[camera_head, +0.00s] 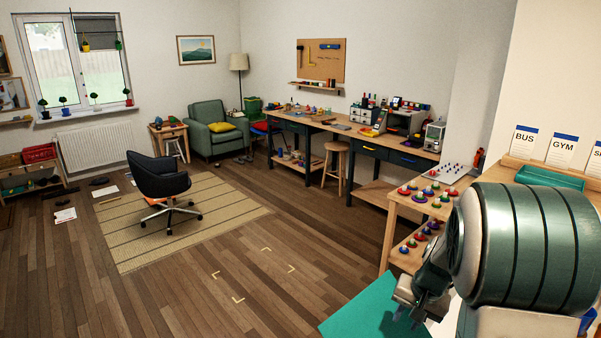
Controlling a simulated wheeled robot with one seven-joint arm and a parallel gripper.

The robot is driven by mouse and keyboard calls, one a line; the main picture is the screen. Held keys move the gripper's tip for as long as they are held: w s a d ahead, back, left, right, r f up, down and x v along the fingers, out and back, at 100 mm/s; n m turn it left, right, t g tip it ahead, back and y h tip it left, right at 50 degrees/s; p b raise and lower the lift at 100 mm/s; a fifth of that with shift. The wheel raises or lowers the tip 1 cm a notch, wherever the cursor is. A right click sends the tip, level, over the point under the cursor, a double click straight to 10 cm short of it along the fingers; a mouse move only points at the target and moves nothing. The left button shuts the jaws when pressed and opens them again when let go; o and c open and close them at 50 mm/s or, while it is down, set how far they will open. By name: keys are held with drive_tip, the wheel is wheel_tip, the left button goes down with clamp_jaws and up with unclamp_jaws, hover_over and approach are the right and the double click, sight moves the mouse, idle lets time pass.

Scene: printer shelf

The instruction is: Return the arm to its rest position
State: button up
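My arm fills the lower right of the head view, with its large green ribbed link close to the camera. My gripper (408,300) hangs at the lower end of the arm, above a flat teal surface (360,318). The gripper is small and partly dark here, and I cannot make out whether its fingers are apart or together, or whether anything is between them.
A wooden table with several coloured knobs (430,192) stands just beyond the arm. A teal tray (549,178) and cards reading BUS (524,141) and GYM (561,149) are at right. A black office chair (160,180) stands on a rug. The wooden floor (200,290) ahead is clear.

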drive_tip(key=s+a+r+n+t+b, duration=0.1)
drive_tip(key=s+a+r+n, duration=0.2)
drive_tip(key=s, duration=0.6)
drive_tip(key=s+a+r+n+h+b, duration=0.1)
drive_tip(key=s+a+r+n+b, duration=0.1)
drive_tip(key=s+a+r, duration=0.4)
drive_tip(key=s, duration=0.4)
drive_tip(key=shift+s+a+n+t+h, duration=0.15)
drive_tip(key=shift+a+n+t+h, duration=0.15)
drive_tip(key=shift+n+t, duration=0.1)
drive_tip(key=shift+r, duration=0.1)
